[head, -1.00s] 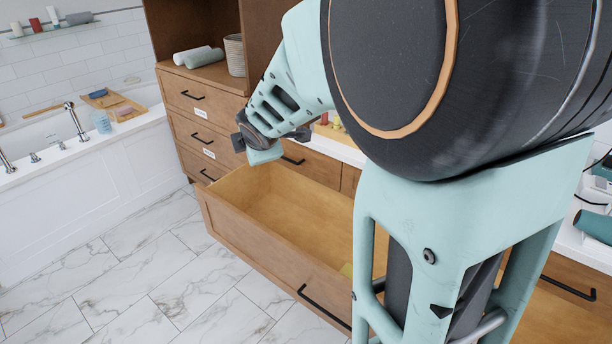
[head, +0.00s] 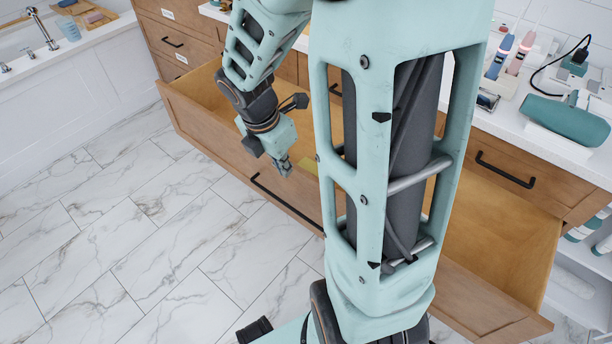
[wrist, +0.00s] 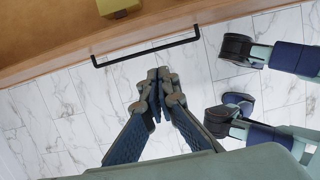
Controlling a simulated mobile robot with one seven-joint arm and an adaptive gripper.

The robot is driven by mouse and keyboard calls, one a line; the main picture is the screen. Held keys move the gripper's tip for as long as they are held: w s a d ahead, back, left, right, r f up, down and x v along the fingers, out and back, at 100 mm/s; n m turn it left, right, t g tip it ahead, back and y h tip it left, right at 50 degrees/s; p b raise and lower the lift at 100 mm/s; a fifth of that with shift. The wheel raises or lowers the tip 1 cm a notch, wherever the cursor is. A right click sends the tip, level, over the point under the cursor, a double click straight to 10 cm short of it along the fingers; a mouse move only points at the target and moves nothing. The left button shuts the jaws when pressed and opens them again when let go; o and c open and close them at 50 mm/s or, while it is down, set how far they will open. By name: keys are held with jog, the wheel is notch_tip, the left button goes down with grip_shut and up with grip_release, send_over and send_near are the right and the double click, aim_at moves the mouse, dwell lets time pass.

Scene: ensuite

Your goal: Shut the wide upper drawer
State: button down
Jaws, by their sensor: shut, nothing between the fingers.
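The wide upper drawer (head: 215,130) is wooden and stands pulled far out from the cabinet. Its black bar handle (head: 283,203) is on the front panel, and the handle also shows in the wrist view (wrist: 146,50). My gripper (head: 284,166) is over the drawer's front edge in the head view, pointing down with its fingers together and empty. In the wrist view the shut fingertips (wrist: 158,75) appear just on the floor side of the handle; I cannot tell whether they touch it. My arm hides the middle of the drawer.
A yellow item (wrist: 118,8) lies inside the drawer. The white counter (head: 510,125) above holds toothbrushes and a teal device (head: 566,120). A closed drawer with a black handle (head: 505,170) is at right. The marble floor (head: 130,230) in front is clear.

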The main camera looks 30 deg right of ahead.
aim_at(304, 179)
jog(key=d+f+b, duration=0.1)
jog(key=d+f, duration=0.1)
jog(key=f, duration=0.1)
jog(key=w+d+f+b, duration=0.1)
jog(key=d+f+b, duration=0.1)
jog(key=f, duration=0.1)
jog(key=w+d+f+b, duration=0.1)
jog(key=d+f+b, duration=0.1)
jog(key=f, duration=0.2)
dwell(0.4)
